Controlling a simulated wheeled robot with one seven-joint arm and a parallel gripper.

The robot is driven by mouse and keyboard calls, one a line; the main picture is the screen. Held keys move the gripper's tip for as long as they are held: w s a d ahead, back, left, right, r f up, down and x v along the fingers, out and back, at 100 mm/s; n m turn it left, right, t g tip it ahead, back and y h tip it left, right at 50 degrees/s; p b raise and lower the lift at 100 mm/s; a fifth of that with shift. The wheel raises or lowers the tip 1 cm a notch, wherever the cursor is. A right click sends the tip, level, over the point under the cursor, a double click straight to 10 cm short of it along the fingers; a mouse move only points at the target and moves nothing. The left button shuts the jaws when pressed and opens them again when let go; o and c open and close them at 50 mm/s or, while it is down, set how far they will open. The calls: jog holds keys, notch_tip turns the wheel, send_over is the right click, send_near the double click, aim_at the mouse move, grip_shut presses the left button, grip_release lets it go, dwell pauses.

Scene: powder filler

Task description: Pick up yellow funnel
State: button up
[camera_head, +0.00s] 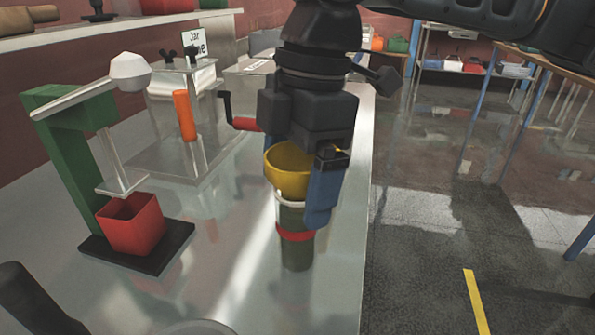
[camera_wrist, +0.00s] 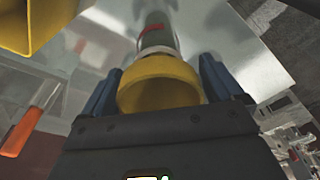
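The yellow funnel (camera_head: 287,178) sits upright on top of a green cylindrical jar (camera_head: 297,254) with a white ring and a red band, on the metal table. In the wrist view the funnel (camera_wrist: 160,84) lies between the two blue fingers of my gripper (camera_wrist: 161,66), and the jar (camera_wrist: 157,35) shows beyond it. My gripper (camera_head: 298,200) points down over the funnel. Its fingers are apart, one on each side of the funnel, close to its wall. I cannot tell whether they touch it. In the head view one finger is hidden.
A green stand (camera_head: 58,145) with a red cup (camera_head: 132,224) on a black base stands left. An orange handle (camera_head: 184,115) and a red-handled crank (camera_head: 246,124) are behind. A yellow object (camera_wrist: 28,22) shows top left in the wrist view. The table's right edge is close.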

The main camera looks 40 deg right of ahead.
jog(key=c, duration=0.8)
jog(key=shift+r, duration=0.15)
